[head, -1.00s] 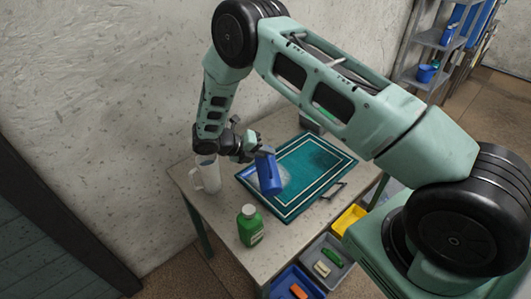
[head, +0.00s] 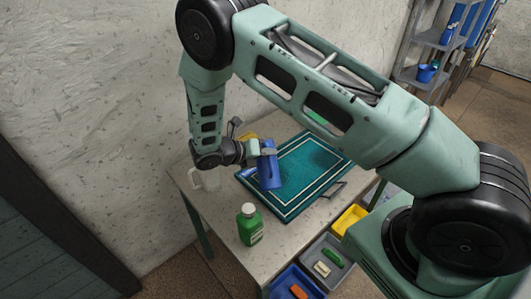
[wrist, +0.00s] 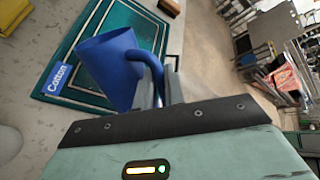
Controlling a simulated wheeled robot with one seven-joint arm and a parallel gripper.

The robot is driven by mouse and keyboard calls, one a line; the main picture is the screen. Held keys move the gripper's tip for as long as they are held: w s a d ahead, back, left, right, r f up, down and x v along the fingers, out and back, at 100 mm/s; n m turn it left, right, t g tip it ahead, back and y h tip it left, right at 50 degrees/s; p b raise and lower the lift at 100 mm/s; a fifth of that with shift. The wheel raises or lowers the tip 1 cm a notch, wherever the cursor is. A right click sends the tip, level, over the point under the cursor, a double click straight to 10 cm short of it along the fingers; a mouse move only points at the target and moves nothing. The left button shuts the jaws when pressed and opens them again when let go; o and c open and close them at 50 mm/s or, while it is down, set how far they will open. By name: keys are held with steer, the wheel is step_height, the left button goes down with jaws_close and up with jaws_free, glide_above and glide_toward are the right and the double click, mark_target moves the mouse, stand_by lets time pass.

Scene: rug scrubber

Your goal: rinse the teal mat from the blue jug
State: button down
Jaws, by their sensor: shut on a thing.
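The teal mat (head: 310,165) with its pale border lines lies flat on the table. It also shows in the wrist view (wrist: 112,18), where a blue label reading "Cotton" (wrist: 59,77) is at its edge. My gripper (head: 256,152) is shut on the blue jug (head: 269,170), over the mat's left part. In the wrist view the jug (wrist: 108,62) shows its wide mouth, and its curved handle is between my fingers (wrist: 158,85). The jug hangs fairly upright in the head view. I cannot tell whether water is in it or leaving it.
A white jug (head: 207,180) stands at the table's left edge, partly behind my arm. A green bottle (head: 249,225) stands at the front. Yellow (head: 349,219), grey (head: 338,254) and blue (head: 284,282) bins are below the front edge. A yellow object (wrist: 14,14) lies beside the mat.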

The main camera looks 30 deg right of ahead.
steer(key=shift+s+a+r+m+t, duration=0.15)
steer(key=shift+s+r+m+t, duration=0.05)
steer(key=shift+s+m+t, duration=0.15)
steer(key=b, duration=0.2)
steer(key=f+m+t+h+b, duration=0.1)
steer(key=b, duration=0.1)
steer(key=shift+s+a+f, duration=0.15)
steer(key=shift+s+f, duration=0.05)
steer(key=shift+s, duration=0.1)
steer(key=shift+s+f+m+t+h+b, duration=0.2)
steer(key=shift+m+t+h+b, duration=0.5)
steer(key=shift+m+b, duration=0.35)
steer(key=shift+r+m+b, duration=0.2)
steer(key=shift+m+b, duration=0.1)
steer(key=shift+b, duration=0.05)
steer(key=shift+w+f+m+t+h+b, duration=0.1)
steer(key=shift+f+m+t+h+b, duration=0.35)
steer(key=shift+b, duration=0.6)
steer(key=shift+r, duration=0.15)
